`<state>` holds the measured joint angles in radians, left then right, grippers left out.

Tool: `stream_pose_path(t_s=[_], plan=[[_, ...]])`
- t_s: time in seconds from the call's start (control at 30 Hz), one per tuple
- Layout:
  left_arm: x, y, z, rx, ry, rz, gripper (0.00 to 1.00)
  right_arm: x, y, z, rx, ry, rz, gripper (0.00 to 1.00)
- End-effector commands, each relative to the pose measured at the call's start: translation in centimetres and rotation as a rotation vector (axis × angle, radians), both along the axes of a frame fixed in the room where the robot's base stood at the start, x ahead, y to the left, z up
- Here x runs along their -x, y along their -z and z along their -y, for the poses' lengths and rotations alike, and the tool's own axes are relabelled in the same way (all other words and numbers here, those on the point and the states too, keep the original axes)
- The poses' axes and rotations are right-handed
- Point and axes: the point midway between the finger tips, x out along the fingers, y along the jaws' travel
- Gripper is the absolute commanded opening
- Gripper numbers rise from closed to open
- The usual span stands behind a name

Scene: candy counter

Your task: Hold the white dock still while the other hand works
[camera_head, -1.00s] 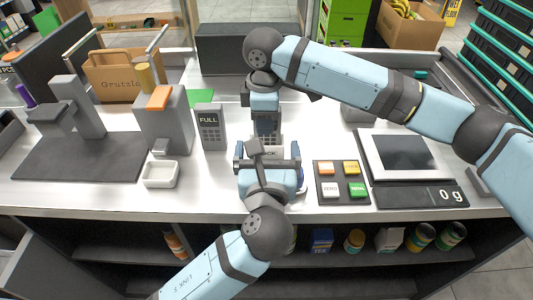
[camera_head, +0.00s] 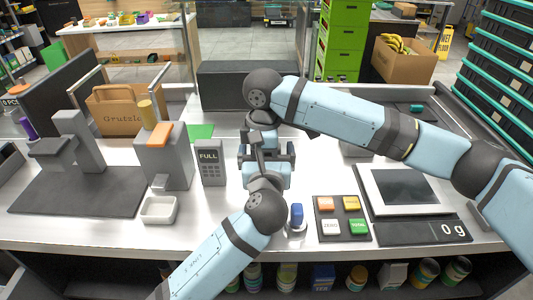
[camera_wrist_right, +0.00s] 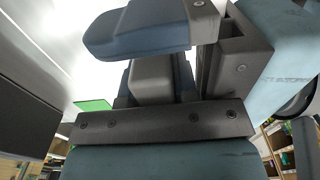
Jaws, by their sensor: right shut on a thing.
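The white dock is hidden in the head view behind my left gripper and wrist. My left gripper (camera_head: 267,151) is over the dock's place at the middle of the counter, its two fingers spread apart; I cannot tell whether they touch the dock. My right gripper (camera_head: 263,130) points down just behind it, its fingertips hidden in the head view. In the right wrist view it is shut on a grey block-like thing (camera_wrist_right: 152,80), which looks like the grey terminal seen earlier in the dock. A similar terminal marked FULL (camera_head: 209,164) stands to the left.
A small white tray (camera_head: 159,210) and a grey stand (camera_head: 171,170) are at the left. A blue-topped stamp-like piece (camera_head: 297,213) stands near my left wrist. A button pad (camera_head: 342,217) and a scale (camera_head: 405,192) are at the right. A paper bag (camera_head: 121,112) stands behind.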

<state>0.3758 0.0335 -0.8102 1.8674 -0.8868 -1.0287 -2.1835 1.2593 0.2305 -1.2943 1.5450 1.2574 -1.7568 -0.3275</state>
Motion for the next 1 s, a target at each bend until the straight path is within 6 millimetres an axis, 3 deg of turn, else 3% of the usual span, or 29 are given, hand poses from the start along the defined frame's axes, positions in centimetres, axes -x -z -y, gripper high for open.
stream_pose_path(t_s=[0.07, 0.3, 0.33, 0.47, 0.77, 1.0], plan=[[0.0, 0.0, 0.0, 0.0, 0.0, 0.0, 0.91, 0.0, 0.0, 0.0, 0.0, 0.0, 0.0, 0.09], [0.0, 0.0, 0.0, 0.0, 0.0, 0.0, 0.38, 0.0, 0.0, 0.0, 0.0, 0.0, 0.0, 0.09], [0.0, 0.0, 0.0, 0.0, 0.0, 0.0, 0.68, 0.0, 0.0, 0.0, 0.0, 0.0, 0.0, 0.09], [0.0, 0.0, 0.0, 0.0, 0.0, 0.0, 0.96, 0.0, 0.0, 0.0, 0.0, 0.0, 0.0, 0.09], [0.2, 0.0, 0.0, 0.0, 0.0, 0.0, 0.96, 0.0, 0.0, 0.0, 0.0, 0.0, 0.0, 0.09], [2.8, 0.0, 0.0, 0.001, 0.001, 0.0, 0.96, 0.0, 0.0, 0.0, 0.0, 0.0, 0.0, 0.09]])
